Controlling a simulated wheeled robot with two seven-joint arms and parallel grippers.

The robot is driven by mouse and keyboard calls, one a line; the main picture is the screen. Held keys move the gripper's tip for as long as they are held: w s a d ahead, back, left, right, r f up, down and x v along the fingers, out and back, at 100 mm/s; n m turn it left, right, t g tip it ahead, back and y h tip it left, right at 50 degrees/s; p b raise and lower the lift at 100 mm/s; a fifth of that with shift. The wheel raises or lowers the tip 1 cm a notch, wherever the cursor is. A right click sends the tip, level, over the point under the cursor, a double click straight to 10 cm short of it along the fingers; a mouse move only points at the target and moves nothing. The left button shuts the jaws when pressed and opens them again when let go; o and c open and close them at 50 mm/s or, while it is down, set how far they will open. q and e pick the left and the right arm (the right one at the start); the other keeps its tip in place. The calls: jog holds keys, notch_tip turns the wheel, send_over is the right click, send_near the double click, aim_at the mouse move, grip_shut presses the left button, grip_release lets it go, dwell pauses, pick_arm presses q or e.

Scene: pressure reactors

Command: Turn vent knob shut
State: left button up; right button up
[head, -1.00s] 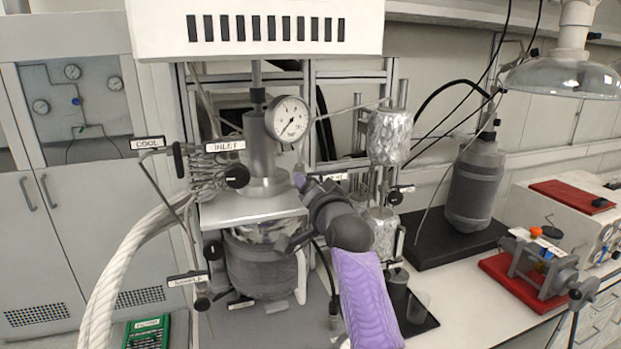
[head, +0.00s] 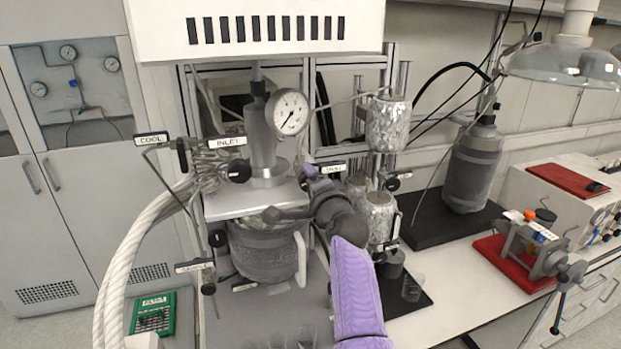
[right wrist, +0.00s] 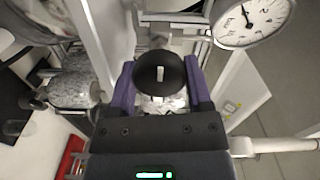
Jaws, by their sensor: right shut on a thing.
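The vent knob (right wrist: 160,72) is a round black knob with a small white mark on its face, seen in the right wrist view. The two purple fingers of my right gripper (right wrist: 160,95) stand on either side of it, shut on it. In the head view my right gripper (head: 309,171) is at the vent valve, right of the reactor head, and hides the knob. The white vent label (head: 333,168) shows just to its right. My left gripper is not in view.
A pressure gauge (head: 290,112) stands close above my right gripper, and the reactor vessel (head: 262,252) is below left. The inlet knob (head: 239,171) is to the left. Foil-wrapped cylinders (head: 388,124) stand close on the right. A thick white hose (head: 135,250) runs down the left.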

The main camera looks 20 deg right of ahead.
dwell(0.5)
jog(key=o, duration=1.3)
jog(key=s+b, duration=0.1)
jog(key=s, duration=0.9)
jog(key=shift+d, duration=0.2)
